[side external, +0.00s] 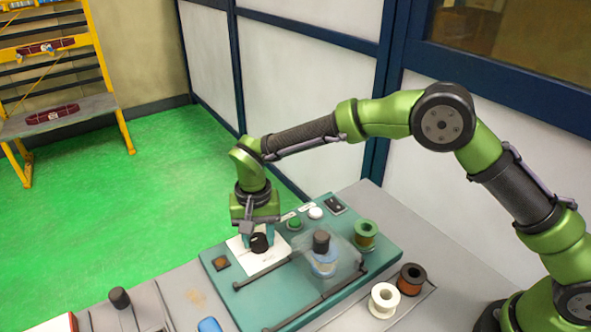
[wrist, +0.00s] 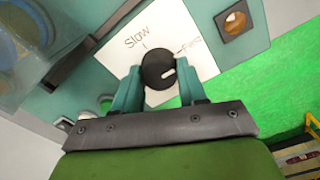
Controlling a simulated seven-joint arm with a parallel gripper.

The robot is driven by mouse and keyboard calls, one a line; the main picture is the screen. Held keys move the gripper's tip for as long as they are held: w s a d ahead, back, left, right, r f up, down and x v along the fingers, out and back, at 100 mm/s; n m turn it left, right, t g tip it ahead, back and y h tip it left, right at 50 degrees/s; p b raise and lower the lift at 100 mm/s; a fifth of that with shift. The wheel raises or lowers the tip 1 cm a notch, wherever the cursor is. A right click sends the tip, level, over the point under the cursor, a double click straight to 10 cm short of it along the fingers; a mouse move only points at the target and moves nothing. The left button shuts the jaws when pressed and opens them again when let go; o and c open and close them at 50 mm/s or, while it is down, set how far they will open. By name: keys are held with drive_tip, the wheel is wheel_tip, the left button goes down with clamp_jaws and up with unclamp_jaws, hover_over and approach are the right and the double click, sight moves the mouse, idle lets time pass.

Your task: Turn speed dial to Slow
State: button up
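The black round speed dial (wrist: 158,70) sits on a white label plate (wrist: 128,37) lettered "Slow", with fainter lettering, apparently "Fast", at its right. The dial's white mark points right, slightly up, on the "Fast" side and away from "Slow". In the side view the dial (side external: 258,243) is under my gripper (side external: 257,236), which points down. In the wrist view the teal fingers of my gripper (wrist: 160,84) stand on either side of the dial, very close to it. I cannot tell whether they touch it.
The teal panel (side external: 222,283) also carries a green button (side external: 294,223), a white button (side external: 315,213), a copper spool (side external: 366,233) and a clear-covered winding unit (side external: 323,262) right of the dial. A white spool (side external: 383,300) and a brown spool (side external: 411,279) stand on the grey table.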

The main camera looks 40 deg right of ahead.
drive_tip(key=c, duration=0.3)
drive_tip(key=shift+n, duration=0.3)
drive_tip(key=n, duration=0.7)
drive_tip(key=shift+a+n, duration=0.1)
drive_tip(key=shift+n, duration=0.3)
drive_tip(key=n, duration=0.4)
drive_tip(key=shift+n, duration=2.8)
drive_tip(key=shift+a, duration=0.1)
drive_tip(key=o, duration=1.1)
drive_tip(key=shift+c, duration=0.2)
